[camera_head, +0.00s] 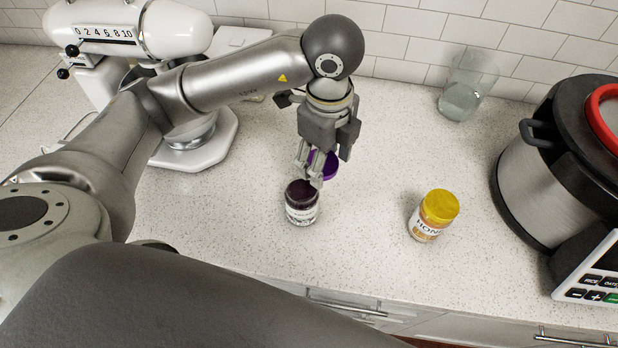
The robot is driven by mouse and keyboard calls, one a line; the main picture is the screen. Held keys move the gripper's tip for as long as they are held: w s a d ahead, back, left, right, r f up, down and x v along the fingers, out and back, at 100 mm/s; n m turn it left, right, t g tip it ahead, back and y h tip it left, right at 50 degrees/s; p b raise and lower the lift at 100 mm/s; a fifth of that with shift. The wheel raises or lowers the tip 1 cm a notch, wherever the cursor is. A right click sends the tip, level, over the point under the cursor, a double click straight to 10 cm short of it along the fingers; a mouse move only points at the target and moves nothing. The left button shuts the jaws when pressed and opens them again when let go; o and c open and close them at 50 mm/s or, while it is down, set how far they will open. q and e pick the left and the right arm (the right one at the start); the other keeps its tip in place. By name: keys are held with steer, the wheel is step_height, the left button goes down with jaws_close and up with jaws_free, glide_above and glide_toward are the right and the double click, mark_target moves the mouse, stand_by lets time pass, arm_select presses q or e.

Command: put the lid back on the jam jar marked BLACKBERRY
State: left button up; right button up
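The jam jar (301,206) stands upright on the counter with a dark top and a pale label; the lettering is too small to read for certain. Its mouth looks dark and uncovered. A purple lid (328,167) shows just behind my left gripper's fingers, which partly hide it. I cannot tell whether the lid lies on the counter or is held. My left gripper (310,172) points down, with its fingertips right at the far rim of the jar. How far apart the fingers are is unclear. My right gripper is not in view.
A honey jar (431,216) with a yellow lid stands to the right. A clear glass (466,88) is at the back, a large cooker (550,180) at the right, and a white mixer or scale (150,40) at the left. The counter between the jars is clear.

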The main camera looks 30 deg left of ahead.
arm_select(q)
steer(key=m, duration=0.6)
steer(key=shift+w+a+r+m, duration=0.15)
steer(key=shift+a+r+m, duration=0.05)
steer(key=shift+a+m, duration=0.1)
steer(key=m, duration=0.5)
steer(key=shift+w+a+r+m, duration=0.1)
steer(key=shift+a+r+m, duration=0.05)
steer(key=shift+a+m, duration=0.15)
steer(key=m, duration=0.6)
steer(key=shift+w+a+r+m, duration=0.15)
steer(key=shift+a+m, duration=0.15)
steer(key=m, duration=0.6)
steer(key=shift+w+a+r+m, duration=0.1)
steer(key=shift+a+r+m, duration=0.1)
steer(key=shift+a+m, duration=0.1)
steer(key=m, duration=0.6)
steer(key=shift+a+r+m, duration=0.2)
steer(key=shift+a+m, duration=0.15)
steer(key=shift+m, duration=0.05)
steer(key=m, duration=0.6)
steer(key=shift+w+a+r, duration=0.15)
steer(key=shift+a, duration=0.2)
steer(key=m, duration=0.4)
steer(key=a+m, duration=0.1)
steer(key=m, duration=0.7)
steer(key=shift+w+a+r+m+b, duration=0.1)
steer(key=shift+a+r+m+b, duration=0.05)
steer(key=shift+r+m+b, duration=0.2)
